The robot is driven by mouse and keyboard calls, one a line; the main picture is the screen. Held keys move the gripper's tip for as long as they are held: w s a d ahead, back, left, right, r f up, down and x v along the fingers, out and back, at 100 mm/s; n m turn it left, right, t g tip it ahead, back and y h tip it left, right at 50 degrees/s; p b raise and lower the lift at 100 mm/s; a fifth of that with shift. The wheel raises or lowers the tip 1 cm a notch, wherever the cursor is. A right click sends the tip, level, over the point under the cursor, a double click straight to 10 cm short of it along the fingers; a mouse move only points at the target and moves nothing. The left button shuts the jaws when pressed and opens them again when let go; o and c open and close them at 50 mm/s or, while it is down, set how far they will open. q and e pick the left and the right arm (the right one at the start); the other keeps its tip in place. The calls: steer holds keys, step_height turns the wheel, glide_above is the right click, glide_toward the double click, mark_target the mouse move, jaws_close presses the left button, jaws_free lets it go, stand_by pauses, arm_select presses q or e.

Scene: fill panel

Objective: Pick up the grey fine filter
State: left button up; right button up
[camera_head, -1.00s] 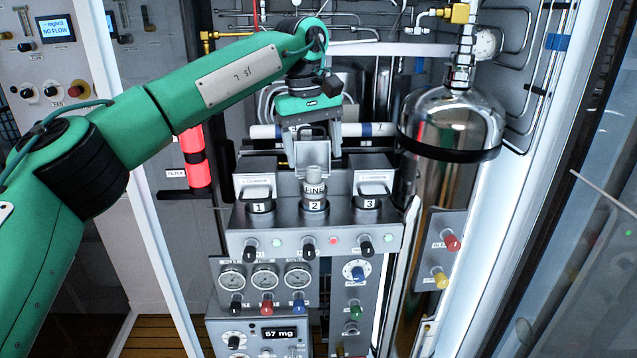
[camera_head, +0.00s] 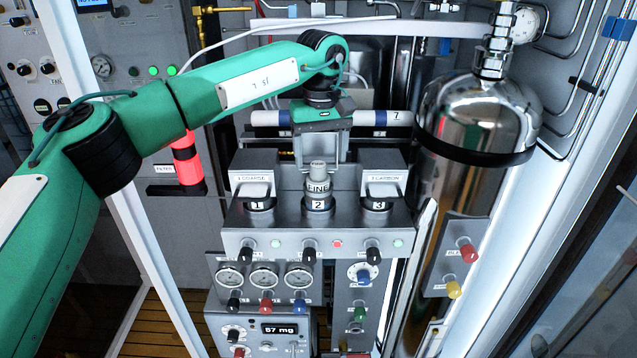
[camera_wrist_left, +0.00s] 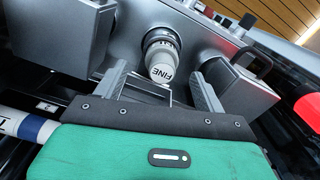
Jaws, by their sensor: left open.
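The grey fine filter (camera_head: 318,186), a short cylinder marked FINE, stands upright in socket 2 of the metal filter panel (camera_head: 290,236). In the left wrist view the filter (camera_wrist_left: 161,62) shows just beyond the fingertips, between their lines. My left gripper (camera_head: 321,152) comes from behind and above the filter, with its fingers pointing down. In the left wrist view its two fingers are spread apart with nothing between them (camera_wrist_left: 160,84). The fingertips are partly hidden behind the filter in the head view. My right gripper is not in view.
Housings marked coarse (camera_head: 252,188) and carbon (camera_head: 383,188) flank the filter closely at sockets 1 and 3. A large steel tank (camera_head: 470,125) stands at the right. A red cylinder (camera_head: 187,160) stands at the left. Knobs and gauges (camera_head: 264,276) fill the panel below.

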mark_target(318, 164)
arm_select(q)
steer(key=shift+a+f+p, duration=0.15)
steer(key=shift+f+p, duration=0.7)
steer(key=shift+p, duration=0.2)
steer(key=f, duration=0.1)
steer(key=f+p, duration=0.1)
steer(key=f, duration=0.1)
steer(key=shift+w+a, duration=0.15)
steer(key=shift+w, duration=0.05)
steer(key=shift+f, duration=0.3)
steer(key=c, duration=0.9)
steer(key=shift+c, duration=1)
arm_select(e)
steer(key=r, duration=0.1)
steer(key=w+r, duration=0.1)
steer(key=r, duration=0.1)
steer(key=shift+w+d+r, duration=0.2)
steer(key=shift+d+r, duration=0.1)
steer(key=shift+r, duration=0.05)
